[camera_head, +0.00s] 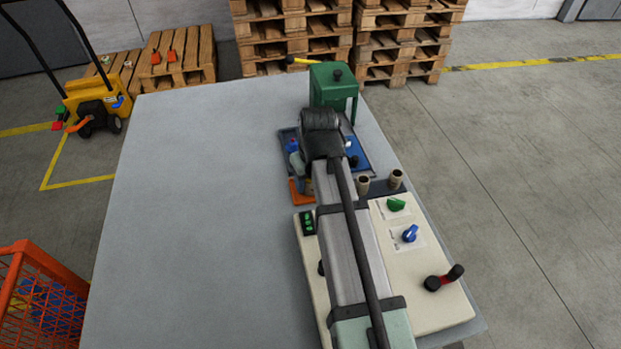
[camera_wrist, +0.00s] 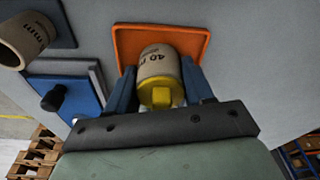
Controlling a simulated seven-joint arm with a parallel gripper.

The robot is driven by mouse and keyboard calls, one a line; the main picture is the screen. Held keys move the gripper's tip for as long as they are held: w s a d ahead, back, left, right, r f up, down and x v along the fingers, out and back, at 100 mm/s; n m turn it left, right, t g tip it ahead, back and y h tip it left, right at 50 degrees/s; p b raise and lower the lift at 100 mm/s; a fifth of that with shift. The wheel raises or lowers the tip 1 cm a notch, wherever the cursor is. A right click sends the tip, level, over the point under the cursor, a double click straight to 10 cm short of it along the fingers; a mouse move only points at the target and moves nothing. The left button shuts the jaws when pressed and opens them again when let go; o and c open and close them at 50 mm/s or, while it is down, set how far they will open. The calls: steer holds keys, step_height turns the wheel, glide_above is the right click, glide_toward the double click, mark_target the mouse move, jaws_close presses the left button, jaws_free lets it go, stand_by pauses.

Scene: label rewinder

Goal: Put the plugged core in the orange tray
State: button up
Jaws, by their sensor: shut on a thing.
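In the wrist view, my gripper (camera_wrist: 160,76) is shut on the plugged core (camera_wrist: 157,62), a tan tube marked "40" with a yellow plug (camera_wrist: 162,97) in its near end. Blue fingers stand on both sides of it. The orange tray (camera_wrist: 128,40) lies behind the core, which overlaps it in the picture; I cannot tell if they touch. In the head view, the orange tray (camera_head: 299,196) shows only in part beside my arm, which hides most of it and the gripper.
Two other tan cores (camera_head: 363,184) (camera_head: 396,178) stand on a dark strip by the cream control panel (camera_head: 440,309). The left of the grey table (camera_head: 200,210) is clear.

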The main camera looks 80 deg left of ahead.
steer(key=shift+f, duration=0.2)
steer(key=o, duration=0.7)
steer(key=shift+o, duration=0.2)
steer(key=shift+r, duration=0.15)
step_height(320, 180, up, 12)
steer(key=d, duration=0.1)
steer(key=shift+w+d, duration=0.2)
steer(key=shift+d, duration=0.15)
